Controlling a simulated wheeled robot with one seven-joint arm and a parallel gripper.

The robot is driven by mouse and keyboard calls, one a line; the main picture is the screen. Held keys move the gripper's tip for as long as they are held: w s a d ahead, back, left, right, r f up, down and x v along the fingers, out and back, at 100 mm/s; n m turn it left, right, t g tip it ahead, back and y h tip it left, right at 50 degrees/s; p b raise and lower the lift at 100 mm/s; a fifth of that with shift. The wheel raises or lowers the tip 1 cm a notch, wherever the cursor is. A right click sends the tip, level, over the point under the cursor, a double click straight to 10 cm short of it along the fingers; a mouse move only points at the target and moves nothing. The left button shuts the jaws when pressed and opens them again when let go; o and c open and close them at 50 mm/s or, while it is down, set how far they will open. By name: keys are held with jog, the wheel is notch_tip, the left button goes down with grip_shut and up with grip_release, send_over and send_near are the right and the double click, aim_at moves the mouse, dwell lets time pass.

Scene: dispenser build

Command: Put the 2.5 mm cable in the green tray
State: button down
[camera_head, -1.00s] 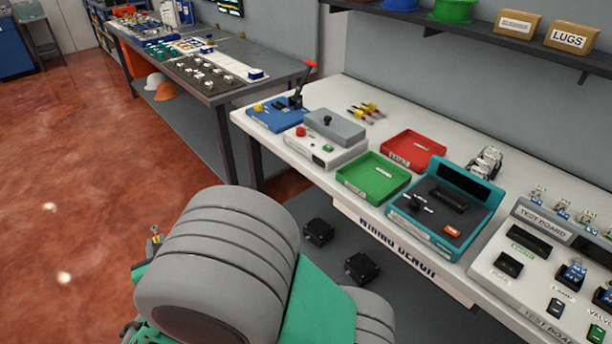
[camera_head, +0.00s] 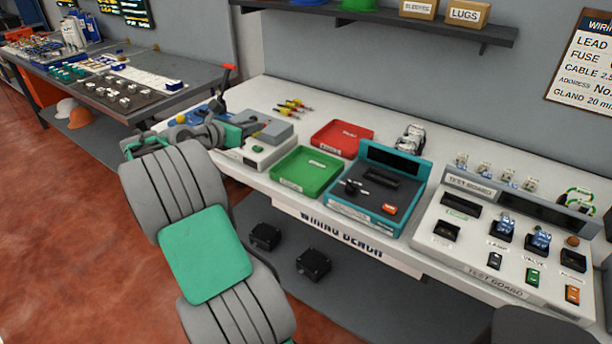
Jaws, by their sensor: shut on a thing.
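The green tray (camera_head: 296,184) lies on the white bench, left of a teal-framed device. Its floor shows only a pale label. My gripper (camera_head: 257,127) is over the left part of the bench, at the grey-topped box (camera_head: 279,132) and left of the green tray. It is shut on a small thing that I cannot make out. No cable can be told for sure at the gripper. Green-and-white coils (camera_head: 577,201) stand at the bench's right end, too small to identify as the 2.5 mm cable.
A red tray (camera_head: 342,139) lies behind the green tray. The teal-framed device (camera_head: 376,190) and test board (camera_head: 505,229) are to the right. Yellow-handled tools (camera_head: 291,107) lie behind the grey-topped box. A wall board (camera_head: 586,70) reads "CABLE 2.5". A shelf (camera_head: 390,22) hangs above.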

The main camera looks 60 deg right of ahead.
jog(key=s+r+m+p, duration=0.1)
jog(key=s+r, duration=0.5)
jog(key=r, duration=0.7)
jog(key=s+a+g, duration=0.1)
jog(key=s+a, duration=0.4)
jog(key=s, duration=0.7)
jog(key=s+a+f, duration=0.3)
jog(key=s+f, duration=0.1)
jog(key=f, duration=0.3)
send_over(312, 181)
jog(key=shift+n+t, duration=0.3)
jog(key=shift+t, duration=0.1)
jog(key=f, duration=1.5)
jog(key=shift+a, duration=0.25)
jog(key=shift+d+f, duration=0.2)
jog(key=shift+f, duration=0.1)
jog(key=shift+w+d+f, duration=0.1)
jog(key=shift+f, duration=1.5)
